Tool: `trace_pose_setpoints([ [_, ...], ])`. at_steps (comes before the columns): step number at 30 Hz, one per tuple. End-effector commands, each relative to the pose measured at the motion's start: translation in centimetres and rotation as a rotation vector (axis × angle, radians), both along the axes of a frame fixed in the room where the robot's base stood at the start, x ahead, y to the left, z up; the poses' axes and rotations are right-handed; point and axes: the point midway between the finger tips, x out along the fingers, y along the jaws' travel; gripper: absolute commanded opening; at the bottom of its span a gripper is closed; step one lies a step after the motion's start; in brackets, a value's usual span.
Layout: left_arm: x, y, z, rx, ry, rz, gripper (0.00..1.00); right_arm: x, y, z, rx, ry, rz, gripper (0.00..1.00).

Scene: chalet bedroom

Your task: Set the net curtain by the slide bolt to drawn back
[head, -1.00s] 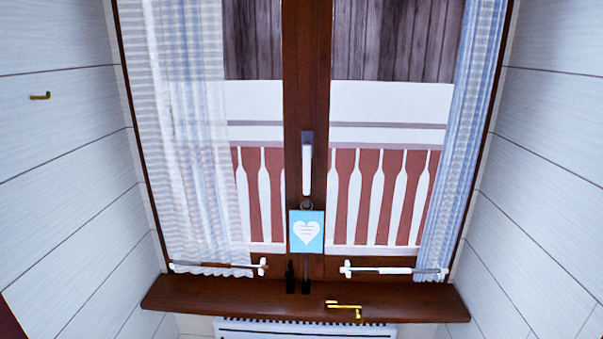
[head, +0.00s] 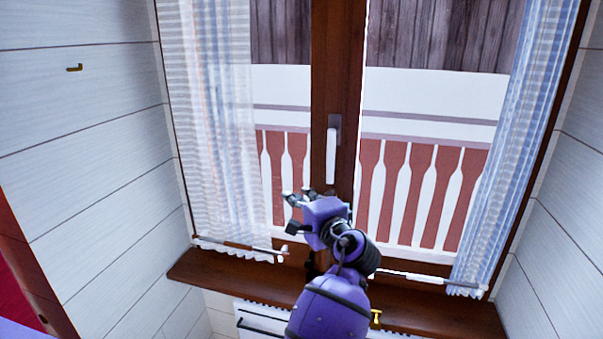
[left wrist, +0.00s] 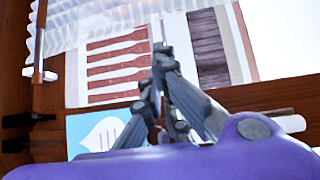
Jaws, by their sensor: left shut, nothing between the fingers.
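A sheer white net curtain (head: 210,130) hangs over the left part of the window, spread over much of the left pane. A second, bluish curtain (head: 510,150) hangs gathered at the right side. A small gold fitting (head: 74,68) is on the left wall, and another gold piece (head: 376,318) is at the sill, partly behind my arm. I cannot tell which is the slide bolt. My left gripper (head: 293,208) is in front of the window's middle, right of the left curtain, shut and empty. In the left wrist view its fingers (left wrist: 160,62) point towards the pane, with curtain (left wrist: 115,18) beyond.
A white window handle (head: 331,155) is on the central post. A wooden sill (head: 440,307) runs below, with a radiator (head: 255,318) under it.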

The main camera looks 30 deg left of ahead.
Motion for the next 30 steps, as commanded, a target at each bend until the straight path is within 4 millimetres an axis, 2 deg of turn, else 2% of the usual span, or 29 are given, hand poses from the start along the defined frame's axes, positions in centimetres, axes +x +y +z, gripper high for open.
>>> trace_pose_setpoints([
  [1, 0.1, 0.1, 1.5, 0.014, -0.005, 0.027, 0.0, -0.1, -0.1, -0.2, -0.002, 0.003, -0.001, 0.34],
  [3, 0.1, 0.2, 3.0, 0.034, -0.007, 0.054, 0.0, -0.2, -0.2, -0.2, -0.003, 0.003, -0.003, 0.34],
  [6, 0.2, 0.5, 3.9, 0.044, -0.008, 0.072, 0.0, -0.1, -0.2, -0.2, -0.003, 0.002, -0.003, 0.34],
  [11, 1.2, 2.2, 4.2, 0.047, -0.009, 0.074, 0.0, 0.1, 0.1, 0.2, 0.002, -0.003, -0.001, 0.34],
  [21, 4.3, 7.2, 4.2, 0.045, -0.011, 0.071, 0.0, 0.2, 0.9, 0.5, 0.015, -0.001, 0.004, 0.34],
  [30, 5.3, 8.8, 4.0, 0.044, -0.011, 0.07, 0.0, -0.2, 0.7, 0.3, 0.013, 0.007, 0.002, 0.34],
])
